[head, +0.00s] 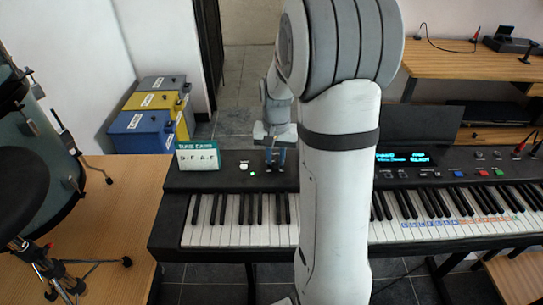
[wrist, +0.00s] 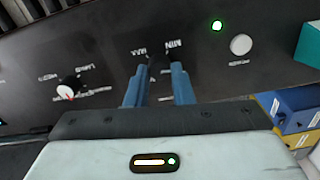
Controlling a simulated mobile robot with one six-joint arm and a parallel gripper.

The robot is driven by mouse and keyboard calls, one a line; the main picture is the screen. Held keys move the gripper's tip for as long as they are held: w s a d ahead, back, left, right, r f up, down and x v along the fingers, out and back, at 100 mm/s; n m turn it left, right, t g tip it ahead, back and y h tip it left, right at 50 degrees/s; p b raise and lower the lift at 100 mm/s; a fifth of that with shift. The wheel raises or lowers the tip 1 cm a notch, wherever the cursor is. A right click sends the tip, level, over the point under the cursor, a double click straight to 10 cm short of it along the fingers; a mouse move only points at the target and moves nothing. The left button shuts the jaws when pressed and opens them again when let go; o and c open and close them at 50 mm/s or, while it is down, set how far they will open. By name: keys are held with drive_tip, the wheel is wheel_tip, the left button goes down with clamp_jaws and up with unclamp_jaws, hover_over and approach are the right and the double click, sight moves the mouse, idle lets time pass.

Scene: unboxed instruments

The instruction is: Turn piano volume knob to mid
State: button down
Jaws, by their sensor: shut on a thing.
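The piano (head: 225,184) has white and black keys and a dark top panel. In the wrist view the panel (wrist: 110,65) shows upside-down MIN and MAX lettering just beyond my fingertips. My gripper (wrist: 157,75) has two blue fingers, shut on a small dark volume knob (wrist: 157,62) beside that lettering. The fingers hide most of the knob, and its pointer cannot be made out. In the head view my gripper (head: 275,158) points down onto the panel. My arm covers the panel and keys to its right.
A white button (wrist: 241,44) and a lit green light (wrist: 217,26) are nearby. Another knob (wrist: 69,88) has a white face and red mark. A green tune card (head: 197,155) stands on the panel. Blue, yellow and grey boxes (head: 140,132) stand behind it, with drums at left.

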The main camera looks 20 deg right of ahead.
drive_tip(key=m, duration=0.3)
drive_tip(key=shift+s+a+f+m, duration=0.1)
drive_tip(key=shift+a+f+m, duration=0.05)
drive_tip(key=shift+m, duration=0.25)
drive_tip(key=m, duration=0.3)
drive_tip(key=shift+m, duration=0.3)
drive_tip(key=m, duration=0.3)
drive_tip(key=shift+m, duration=0.3)
drive_tip(key=m, duration=0.3)
drive_tip(key=shift+m, duration=0.3)
drive_tip(key=m, duration=0.5)
drive_tip(key=shift+r, duration=0.25)
drive_tip(key=m, duration=0.5)
drive_tip(key=shift+w, duration=0.2)
drive_tip(key=shift+m, duration=0.4)
